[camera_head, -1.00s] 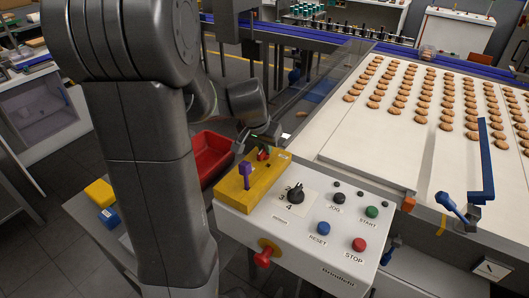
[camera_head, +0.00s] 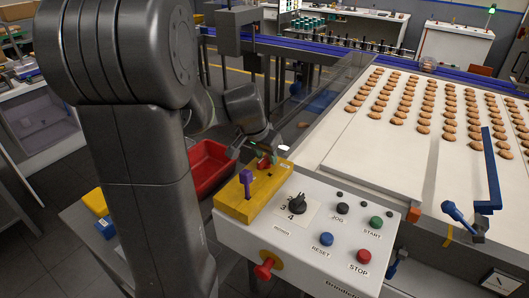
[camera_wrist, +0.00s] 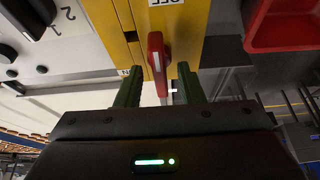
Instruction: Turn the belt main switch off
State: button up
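The yellow switch box (camera_head: 236,210) sits on the left end of the white control panel. A red switch lever (camera_head: 265,162) stands on its far part, and a purple lever (camera_head: 246,180) on its near part. My gripper (camera_head: 263,153) is at the red lever and partly covers it. In the wrist view, the gripper's two green fingers (camera_wrist: 159,84) are apart, with the red lever (camera_wrist: 156,58) between them. Small gaps show on both sides of the lever. Partly cut-off labels show upside down on the yellow plate, one near the left finger and one at the top edge.
The control panel (camera_head: 340,215) carries a numbered black knob (camera_head: 297,203), a green START button (camera_head: 376,223), a blue RESET button (camera_head: 326,239) and a red STOP button (camera_head: 363,256). A red bin (camera_head: 208,165) stands left of the box. Biscuits lie on the white belt (camera_head: 350,150).

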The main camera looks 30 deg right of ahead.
jog(key=v, duration=1.3)
jog(key=shift+r, duration=0.4)
jog(key=shift+a+f, duration=0.1)
jog(key=shift+a, duration=0.05)
jog(key=x, duration=1.3)
jog(key=shift+f, duration=0.2)
jog(key=shift+p, duration=0.3)
jog(key=shift+f, duration=0.1)
